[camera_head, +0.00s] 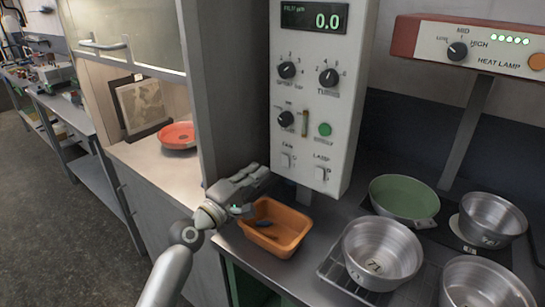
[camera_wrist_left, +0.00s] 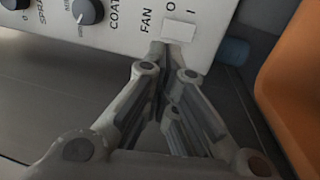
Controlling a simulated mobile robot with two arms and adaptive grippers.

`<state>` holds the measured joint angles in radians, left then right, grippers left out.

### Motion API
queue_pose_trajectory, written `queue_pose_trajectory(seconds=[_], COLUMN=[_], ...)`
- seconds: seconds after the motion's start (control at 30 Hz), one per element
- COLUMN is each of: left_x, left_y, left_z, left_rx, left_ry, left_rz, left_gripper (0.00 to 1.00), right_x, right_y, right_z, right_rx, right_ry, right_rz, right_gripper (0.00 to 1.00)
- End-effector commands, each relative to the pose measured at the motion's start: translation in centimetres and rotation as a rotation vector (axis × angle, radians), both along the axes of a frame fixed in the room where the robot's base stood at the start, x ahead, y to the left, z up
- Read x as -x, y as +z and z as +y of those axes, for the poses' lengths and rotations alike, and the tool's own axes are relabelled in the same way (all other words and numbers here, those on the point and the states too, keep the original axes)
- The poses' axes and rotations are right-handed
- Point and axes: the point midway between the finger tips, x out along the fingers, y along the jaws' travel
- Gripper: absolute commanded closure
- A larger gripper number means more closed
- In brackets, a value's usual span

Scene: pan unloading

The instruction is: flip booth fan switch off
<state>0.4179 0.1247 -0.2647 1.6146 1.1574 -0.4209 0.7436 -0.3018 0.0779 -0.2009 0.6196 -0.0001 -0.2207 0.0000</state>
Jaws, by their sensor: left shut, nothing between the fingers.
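The white control panel (camera_head: 312,90) shows 0.0 on its green display. Its FAN switch (camera_head: 286,160) is a small white rocker at the lower left, left of the LAMP switch (camera_head: 321,174). In the left wrist view the FAN switch (camera_wrist_left: 179,29) sits between the O and I marks; which side is pressed I cannot tell. My left gripper (camera_head: 262,172) is shut and empty, just below and left of the FAN switch. In the left wrist view its fingertips (camera_wrist_left: 163,54) are close to the switch's lower edge; contact is unclear. My right gripper is not in view.
An orange tray (camera_head: 275,228) lies below my left gripper. Several metal pans (camera_head: 382,253) and a green pan (camera_head: 404,199) stand at the right. A heat lamp unit (camera_head: 470,45) is at upper right. A booth with a red dish (camera_head: 177,135) is at left.

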Motion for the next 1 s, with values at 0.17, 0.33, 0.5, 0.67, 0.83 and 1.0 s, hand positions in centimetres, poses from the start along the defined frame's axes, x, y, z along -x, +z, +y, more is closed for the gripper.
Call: queue_pose_trajectory(seconds=[0.17,0.33,0.5,0.67,0.83,1.0], left_x=[-2.5,-4.3,-5.3,-5.6,-5.6,-5.6], left_y=[0.6,0.8,0.9,1.0,1.0,1.1], left_z=[-1.9,-3.2,-3.9,-4.1,-4.1,-4.1], left_rx=[0.002,0.001,0.001,0.0,0.0,0.0], left_ry=[-0.001,-0.002,0.0,-0.001,-0.001,-0.001], left_rz=[0.0,0.0,0.001,0.0,0.0,0.002], left_gripper=[1.0,1.0,1.0,1.0,1.0,1.0], right_x=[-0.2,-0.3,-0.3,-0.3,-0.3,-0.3], right_y=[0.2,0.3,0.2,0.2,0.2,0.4], right_z=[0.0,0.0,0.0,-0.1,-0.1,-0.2], right_rx=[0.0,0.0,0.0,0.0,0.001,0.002], right_ry=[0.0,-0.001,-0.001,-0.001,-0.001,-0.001], right_rz=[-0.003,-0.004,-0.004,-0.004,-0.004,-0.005], right_gripper=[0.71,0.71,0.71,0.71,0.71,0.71])
